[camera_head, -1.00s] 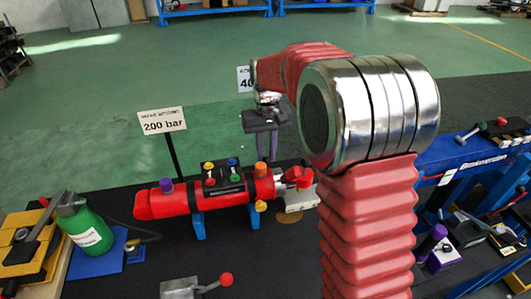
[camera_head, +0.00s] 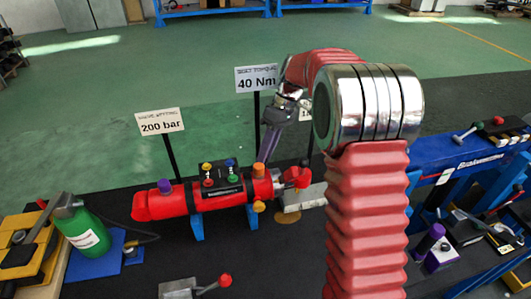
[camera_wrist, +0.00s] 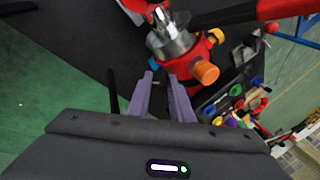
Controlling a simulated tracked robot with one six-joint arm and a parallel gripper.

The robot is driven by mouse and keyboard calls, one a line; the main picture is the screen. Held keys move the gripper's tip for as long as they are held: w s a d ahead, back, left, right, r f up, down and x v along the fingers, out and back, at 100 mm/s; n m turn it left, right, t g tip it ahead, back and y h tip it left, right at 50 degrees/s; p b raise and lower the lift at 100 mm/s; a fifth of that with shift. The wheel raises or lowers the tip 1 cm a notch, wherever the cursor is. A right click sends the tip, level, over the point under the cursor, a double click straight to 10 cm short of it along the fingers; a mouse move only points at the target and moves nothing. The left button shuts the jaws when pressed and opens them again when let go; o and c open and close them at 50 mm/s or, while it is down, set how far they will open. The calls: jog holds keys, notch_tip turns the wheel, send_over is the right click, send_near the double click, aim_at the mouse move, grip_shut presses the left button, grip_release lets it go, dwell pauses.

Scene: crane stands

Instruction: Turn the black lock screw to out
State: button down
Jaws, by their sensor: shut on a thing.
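The red cylinder (camera_head: 222,196) lies on blue stands, and its right end also shows in the wrist view (camera_wrist: 186,60). My gripper (camera_head: 262,160) comes down behind that right end, in front of the sign posts. Its two purple fingers (camera_wrist: 160,74) show in the wrist view, with their tips at the cylinder end. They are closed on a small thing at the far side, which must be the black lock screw. The screw is hidden or lost against the dark mat, so how far it is turned cannot be seen.
An orange knob (camera_wrist: 205,72) sits close to the right of the fingers. Coloured knobs (camera_head: 220,173) stand on the cylinder's black block. The 40 Nm sign (camera_head: 256,78) and 200 bar sign (camera_head: 160,120) stand behind. A green bottle (camera_head: 84,232) is at left.

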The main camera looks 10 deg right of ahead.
jog(key=shift+w+d+n+g+y, duration=0.15)
jog(key=shift+n+g+y, duration=0.35)
jog(key=shift+n, duration=0.9)
jog(key=shift+f, duration=0.1)
jog(key=c, duration=1.6)
grip_release()
